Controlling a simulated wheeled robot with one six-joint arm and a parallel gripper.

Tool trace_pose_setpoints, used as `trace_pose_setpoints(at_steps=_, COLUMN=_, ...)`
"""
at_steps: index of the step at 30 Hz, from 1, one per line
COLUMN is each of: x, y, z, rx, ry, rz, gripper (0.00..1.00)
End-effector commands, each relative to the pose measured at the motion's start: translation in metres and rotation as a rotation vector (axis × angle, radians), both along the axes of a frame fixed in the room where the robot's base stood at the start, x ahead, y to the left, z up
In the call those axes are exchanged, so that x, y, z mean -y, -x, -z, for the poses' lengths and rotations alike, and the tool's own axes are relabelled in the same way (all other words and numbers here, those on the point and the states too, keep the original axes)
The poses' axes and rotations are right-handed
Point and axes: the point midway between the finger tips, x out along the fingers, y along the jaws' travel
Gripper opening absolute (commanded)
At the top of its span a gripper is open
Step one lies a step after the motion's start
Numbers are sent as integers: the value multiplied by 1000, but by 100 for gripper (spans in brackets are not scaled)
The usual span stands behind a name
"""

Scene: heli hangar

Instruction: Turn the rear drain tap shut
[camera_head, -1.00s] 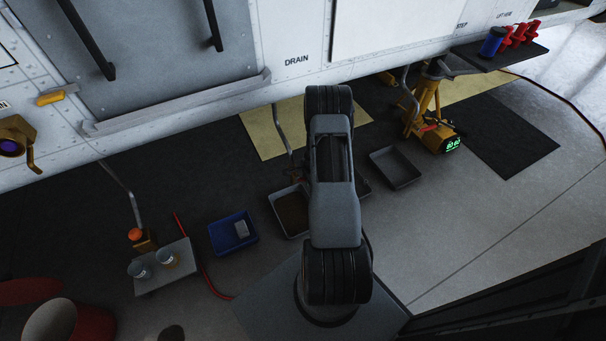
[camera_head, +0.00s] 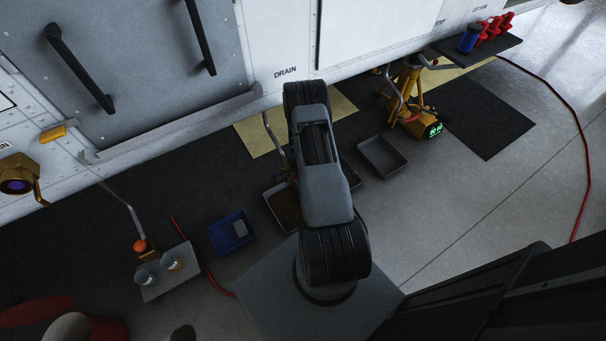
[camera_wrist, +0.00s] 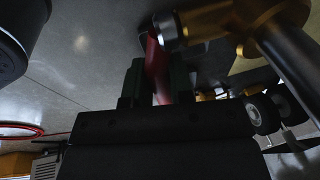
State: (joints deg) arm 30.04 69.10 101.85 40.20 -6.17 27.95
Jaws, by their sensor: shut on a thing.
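In the wrist view a red lever (camera_wrist: 154,58) runs between the two dark fingers of my gripper (camera_wrist: 158,84), which is shut on it. The lever sits beside a brass tap body (camera_wrist: 225,22) with a silver end, and a dark pipe (camera_wrist: 288,58) runs off it to the right. In the head view my arm hides my gripper and the tap it holds. A bent drain pipe (camera_head: 270,128) comes down under the DRAIN label (camera_head: 285,72) and passes behind my arm. I cannot tell how far the lever is turned.
A dark tray (camera_head: 382,156), a brown-filled tray (camera_head: 283,206) and a blue tray (camera_head: 231,232) lie on the floor. A yellow jack (camera_head: 410,98) with a green display stands at the right. A small stand with cups (camera_head: 166,270) is at the left. A red hose (camera_head: 588,150) crosses open floor.

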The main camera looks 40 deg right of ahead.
Motion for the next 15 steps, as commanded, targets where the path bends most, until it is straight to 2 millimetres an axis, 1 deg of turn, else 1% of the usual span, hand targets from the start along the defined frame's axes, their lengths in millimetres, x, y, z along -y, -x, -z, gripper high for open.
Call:
trace_pose_setpoints(at_steps=4, x=-1, y=1, z=1, rx=-3, ry=0, rz=-6, gripper=0)
trace_pose_setpoints(at_steps=5, x=-1, y=1, z=1, rx=-3, ry=0, rz=-6, gripper=24)
trace_pose_setpoints(at_steps=12, x=-1, y=0, z=0, rx=-1, ry=-1, rz=-3, gripper=47)
trace_pose_setpoints(at_steps=15, x=0, y=0, z=0, rx=-1, ry=-1, rz=-2, gripper=47)
